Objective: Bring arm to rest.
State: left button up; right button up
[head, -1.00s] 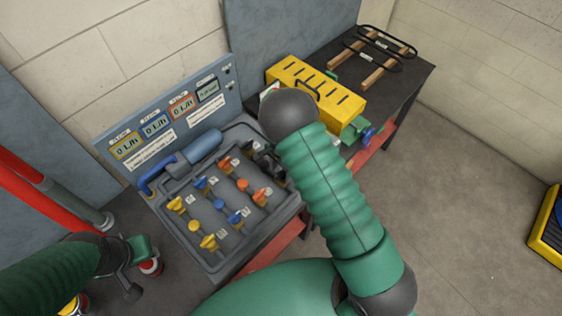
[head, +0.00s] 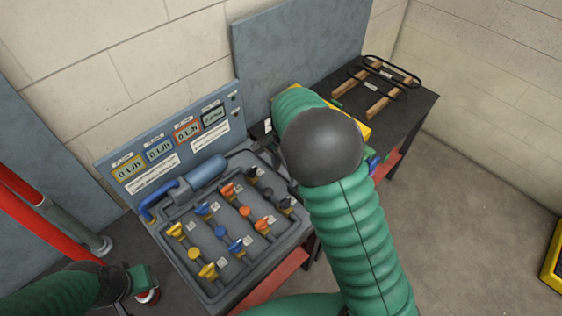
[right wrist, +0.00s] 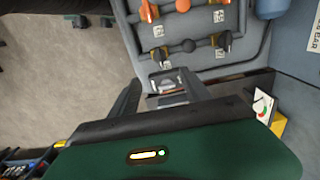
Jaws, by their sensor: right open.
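My right arm (head: 355,225) rises from the bottom of the head view, with a dark round joint (head: 322,147) and a green link (head: 298,103) bending away behind it. The right gripper's jaws are hidden there. In the right wrist view my right gripper (right wrist: 163,84) is open, its dark fingers spread with nothing held between them. It is beside the grey valve panel (right wrist: 192,62). My left arm (head: 50,295) shows at the lower left, with the left gripper (head: 143,281) only partly visible; its jaws cannot be made out.
The valve panel (head: 182,262) has yellow, blue, orange and black handles and a display board (head: 168,142) behind. A yellow box (head: 350,120) is mostly covered by my arm. A rack (head: 385,78) stands on the dark table.

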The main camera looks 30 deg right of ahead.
jog(key=shift+s, duration=0.1)
jog(key=s+a+f+n+t+b, duration=0.1)
jog(key=s+a+n+b, duration=0.1)
jog(key=s+n, duration=0.5)
jog(key=s+a+f+n+t+b, duration=0.1)
jog(key=s+a+n+b, duration=0.1)
jog(key=s+n, duration=0.5)
jog(key=shift+s+a+f+t, duration=0.2)
jog(key=shift+s+f+t, duration=0.1)
jog(key=shift+s, duration=0.3)
jog(key=shift+s+r, duration=0.1)
jog(key=shift+s, duration=0.1)
jog(key=shift+w, duration=0.15)
